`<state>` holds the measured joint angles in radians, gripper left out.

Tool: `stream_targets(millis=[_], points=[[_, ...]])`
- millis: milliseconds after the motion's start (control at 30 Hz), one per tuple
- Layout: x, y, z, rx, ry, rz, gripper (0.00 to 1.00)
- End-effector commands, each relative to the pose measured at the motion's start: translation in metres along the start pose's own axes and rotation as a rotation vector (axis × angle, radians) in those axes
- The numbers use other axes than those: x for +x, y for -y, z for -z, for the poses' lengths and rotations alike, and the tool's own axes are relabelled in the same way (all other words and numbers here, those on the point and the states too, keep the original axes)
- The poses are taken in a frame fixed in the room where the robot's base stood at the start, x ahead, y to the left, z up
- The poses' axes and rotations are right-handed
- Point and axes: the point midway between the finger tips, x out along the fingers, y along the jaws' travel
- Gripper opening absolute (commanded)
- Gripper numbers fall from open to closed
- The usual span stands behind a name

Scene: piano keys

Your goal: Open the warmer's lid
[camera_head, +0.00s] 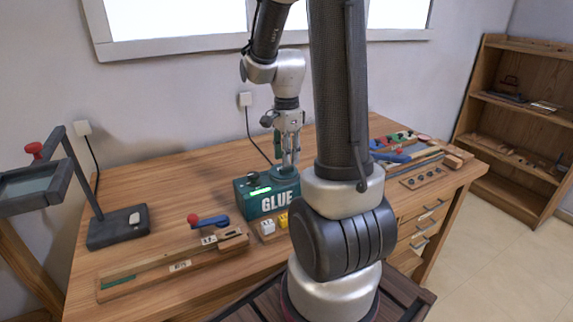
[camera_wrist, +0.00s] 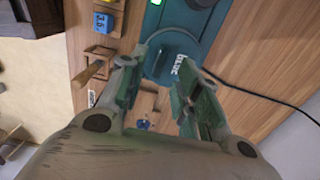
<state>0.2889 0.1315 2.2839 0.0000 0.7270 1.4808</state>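The warmer is a dark green box marked GLUE (camera_head: 280,204) with a lit green display, standing on the workbench left of my column. In the wrist view the warmer (camera_wrist: 203,22) is at the top, with a round dark green lid (camera_wrist: 165,45) on it. The lid appears to lie flat. My gripper (camera_head: 290,163) points down over the right end of the warmer. In the wrist view my gripper (camera_wrist: 160,72) is open and empty, its fingertips on either side of the lid's near edge. Whether they touch the lid cannot be told.
On the workbench (camera_head: 160,200), a wooden rail jig (camera_head: 175,262) and a red-knobbed blue tool (camera_head: 210,221) lie left of the warmer. A black cord (camera_wrist: 265,97) runs from the warmer. Clamps (camera_head: 390,155) lie right.

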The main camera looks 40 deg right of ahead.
Motion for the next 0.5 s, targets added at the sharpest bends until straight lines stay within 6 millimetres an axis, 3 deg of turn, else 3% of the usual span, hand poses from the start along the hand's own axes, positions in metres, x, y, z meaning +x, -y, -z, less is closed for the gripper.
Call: stream_targets(millis=[200, 500], points=[[0.030, -0.001, 0.000, -0.002, 0.000, -0.003, 0.33], [0.036, 0.000, 0.000, -0.002, 0.000, 0.001, 0.33]])
